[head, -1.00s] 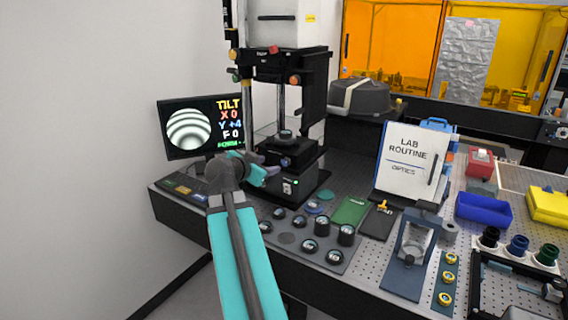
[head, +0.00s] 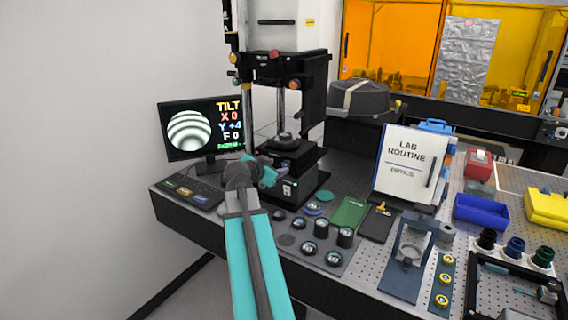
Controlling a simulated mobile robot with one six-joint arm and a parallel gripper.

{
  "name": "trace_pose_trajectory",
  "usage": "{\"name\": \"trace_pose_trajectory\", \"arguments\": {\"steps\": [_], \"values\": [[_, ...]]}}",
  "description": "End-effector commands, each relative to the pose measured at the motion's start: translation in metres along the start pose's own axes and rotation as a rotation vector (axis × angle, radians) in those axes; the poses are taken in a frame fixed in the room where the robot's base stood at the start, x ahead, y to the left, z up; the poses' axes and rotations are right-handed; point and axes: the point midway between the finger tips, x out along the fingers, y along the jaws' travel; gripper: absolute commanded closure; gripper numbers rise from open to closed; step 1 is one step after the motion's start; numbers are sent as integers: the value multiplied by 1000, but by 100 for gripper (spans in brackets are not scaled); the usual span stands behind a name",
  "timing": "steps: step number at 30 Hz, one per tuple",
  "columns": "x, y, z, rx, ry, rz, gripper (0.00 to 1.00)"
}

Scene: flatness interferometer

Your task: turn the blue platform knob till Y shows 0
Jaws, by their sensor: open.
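The monitor (head: 196,128) at the left shows striped fringes and a TILT readout of X 0, Y +4 and F 0. The interferometer (head: 290,75) stands to its right, with a round part on its black platform (head: 292,158). My gripper (head: 272,176) is open, with its teal fingers at the left front of the platform. I cannot clearly make out the blue platform knob; the gripper and wrist cover part of that area. Whether the fingers touch or surround a knob cannot be told.
A keyboard (head: 190,190) with coloured keys lies in front of the monitor. A grey tray (head: 287,240) of round optics lies close to the right of my arm. A LAB ROUTINE board (head: 405,165) and a blue bin (head: 482,212) stand farther right.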

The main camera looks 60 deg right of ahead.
Motion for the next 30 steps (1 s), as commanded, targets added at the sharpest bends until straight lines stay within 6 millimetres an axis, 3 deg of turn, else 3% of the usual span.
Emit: {"name": "trace_pose_trajectory", "arguments": {"steps": [9,15,29,30], "values": [[41,-2,-2,-1,0,1,57],[58,-1,-2,0,1,1,57],[64,0,0,1,0,0,57],[64,0,0,0,0,0,63]]}}
